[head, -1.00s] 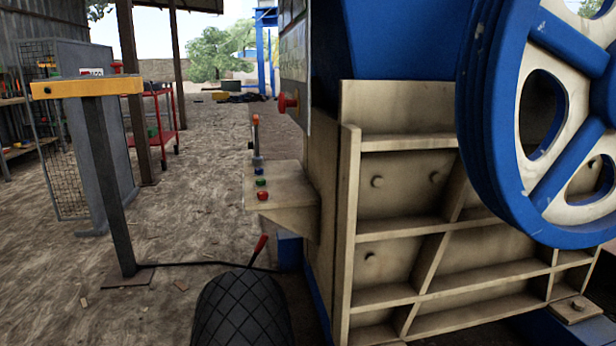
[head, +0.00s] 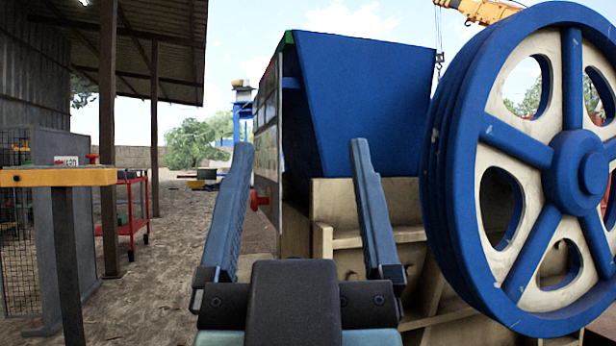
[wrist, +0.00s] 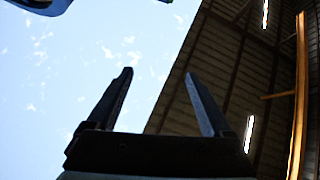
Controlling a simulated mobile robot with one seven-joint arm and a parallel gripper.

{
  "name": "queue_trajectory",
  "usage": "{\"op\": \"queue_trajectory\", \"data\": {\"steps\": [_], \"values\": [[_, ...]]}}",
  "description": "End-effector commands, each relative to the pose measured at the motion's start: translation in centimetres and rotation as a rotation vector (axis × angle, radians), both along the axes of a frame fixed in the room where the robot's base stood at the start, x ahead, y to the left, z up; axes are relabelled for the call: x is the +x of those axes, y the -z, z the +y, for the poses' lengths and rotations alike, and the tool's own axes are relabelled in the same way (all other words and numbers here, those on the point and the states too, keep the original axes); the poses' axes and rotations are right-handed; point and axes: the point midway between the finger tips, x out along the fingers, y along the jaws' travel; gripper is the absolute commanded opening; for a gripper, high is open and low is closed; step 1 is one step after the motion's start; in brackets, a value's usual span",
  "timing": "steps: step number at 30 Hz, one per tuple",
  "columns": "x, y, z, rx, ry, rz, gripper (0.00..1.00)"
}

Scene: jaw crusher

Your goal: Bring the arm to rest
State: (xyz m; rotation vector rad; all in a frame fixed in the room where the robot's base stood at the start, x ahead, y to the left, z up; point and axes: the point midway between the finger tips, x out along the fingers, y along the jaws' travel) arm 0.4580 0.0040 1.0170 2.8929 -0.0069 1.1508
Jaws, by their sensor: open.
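My gripper (head: 302,170) rises in the lower middle of the head view with its two long fingers wide apart. It is open, and nothing is between the fingers. In the wrist view my gripper (wrist: 160,90) points up towards the sky and a shed roof, also empty. The jaw crusher's cream body (head: 375,208) and blue hopper (head: 370,100) stand behind and to the right of the fingers. Part of the crusher body is hidden behind my gripper.
A large blue and cream flywheel (head: 520,150) fills the right side. A red knob (head: 260,199) sits on the crusher panel. A yellow-topped post (head: 58,177) stands at the left, near a grey cabinet (head: 75,220) and a red cart (head: 133,220). Open ground lies between post and crusher.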

Motion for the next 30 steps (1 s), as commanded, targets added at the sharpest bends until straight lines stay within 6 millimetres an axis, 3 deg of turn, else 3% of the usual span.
{"op": "queue_trajectory", "data": {"steps": [4, 12, 17, 23, 30], "values": [[-1.9, -1.1, -0.5, 0.026, -0.014, -0.059, 0.85], [-1.9, -1.2, -0.5, 0.025, -0.015, -0.058, 0.85], [-1.8, -2.7, -0.5, 0.024, -0.014, -0.057, 0.85], [-1.8, -7.6, -0.5, 0.024, -0.013, -0.056, 0.85], [-1.8, -15.4, -0.5, 0.024, -0.013, -0.056, 0.85]]}}
